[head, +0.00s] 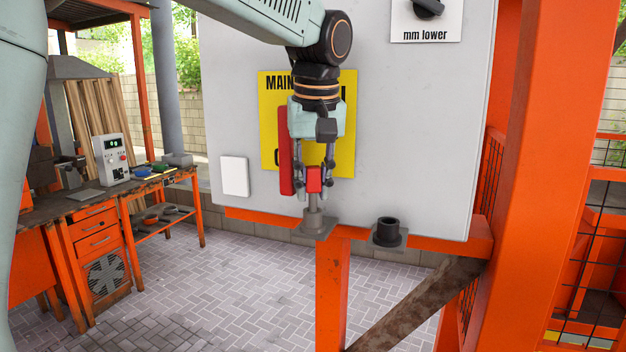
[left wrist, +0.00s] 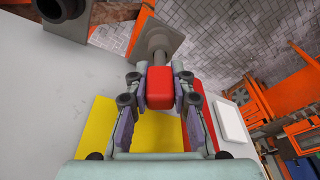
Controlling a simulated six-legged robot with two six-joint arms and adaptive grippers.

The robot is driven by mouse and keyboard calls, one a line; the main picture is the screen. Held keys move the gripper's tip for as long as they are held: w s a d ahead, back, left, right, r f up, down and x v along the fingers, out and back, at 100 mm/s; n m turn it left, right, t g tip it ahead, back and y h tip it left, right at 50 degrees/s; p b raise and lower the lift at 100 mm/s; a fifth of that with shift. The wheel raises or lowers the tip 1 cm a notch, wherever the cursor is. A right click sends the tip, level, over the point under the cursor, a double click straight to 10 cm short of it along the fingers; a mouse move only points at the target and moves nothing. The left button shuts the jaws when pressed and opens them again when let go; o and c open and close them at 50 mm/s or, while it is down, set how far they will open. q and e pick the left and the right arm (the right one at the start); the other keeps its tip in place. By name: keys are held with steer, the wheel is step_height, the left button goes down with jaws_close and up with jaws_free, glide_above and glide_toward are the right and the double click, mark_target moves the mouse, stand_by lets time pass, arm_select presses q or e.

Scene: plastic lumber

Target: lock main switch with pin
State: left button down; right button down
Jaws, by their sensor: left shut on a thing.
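My left gripper (head: 314,182) hangs fingers-down in front of the panel and is shut on the red head of the pin (head: 314,179). The red head also shows between the fingers in the left wrist view (left wrist: 160,88). Below it is a grey post on a square-based holder (head: 318,229); I cannot tell how far the pin sits in it. The main switch has a yellow plate (head: 345,150), partly hidden by my gripper, and a long upright red handle (head: 285,165) just left of the gripper. My right gripper is not in view.
A second dark round holder (head: 388,232) stands to the right on the orange ledge (head: 450,243). A white plate (head: 235,176) is on the panel's left. A black knob (head: 429,8) is at the upper right. An orange post (head: 555,170) stands right; a workbench (head: 90,200) is left.

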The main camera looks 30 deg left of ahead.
arm_select(q)
steer(key=c, duration=1.1)
jaws_free()
steer(key=r, duration=0.4)
steer(key=s+d+r, duration=0.1)
steer(key=r, duration=0.6)
steer(key=shift+s+d+r, duration=0.2)
steer(key=shift+d+r, duration=0.1)
steer(key=shift+s+d+r, duration=0.1)
steer(key=shift+s, duration=0.1)
steer(key=shift+w, duration=0.1)
